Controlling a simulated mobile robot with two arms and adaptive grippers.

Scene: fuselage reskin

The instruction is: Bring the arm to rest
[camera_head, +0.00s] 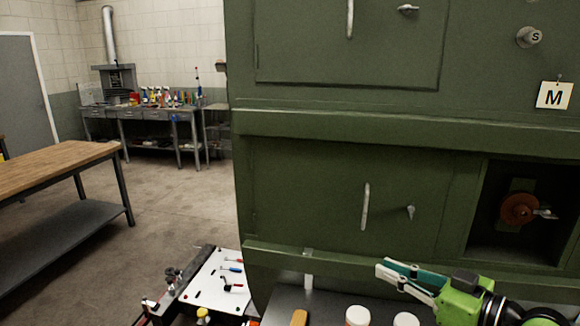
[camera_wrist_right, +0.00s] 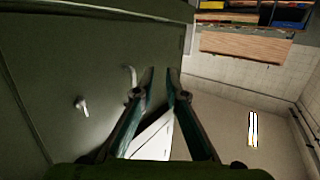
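My right gripper (camera_head: 382,266) is at the lower right of the head view, in front of the green fuselage panel (camera_head: 310,190) and below its lower door handle (camera_head: 366,206). Its fingers point left. In the right wrist view the two fingers (camera_wrist_right: 160,76) stand a little apart, with nothing visibly held between them. A white surface (camera_wrist_right: 155,140) shows beyond the gap. The green panel fills the left of that view, with a handle and a latch (camera_wrist_right: 82,105). My left gripper is not in view.
A low cart with a white tool tray (camera_head: 217,285) stands at the lower left of the panel. White-lidded containers (camera_head: 357,315) are below the gripper. A wooden table (camera_head: 50,168) is at the left, a workbench (camera_head: 150,115) behind. The floor between is clear.

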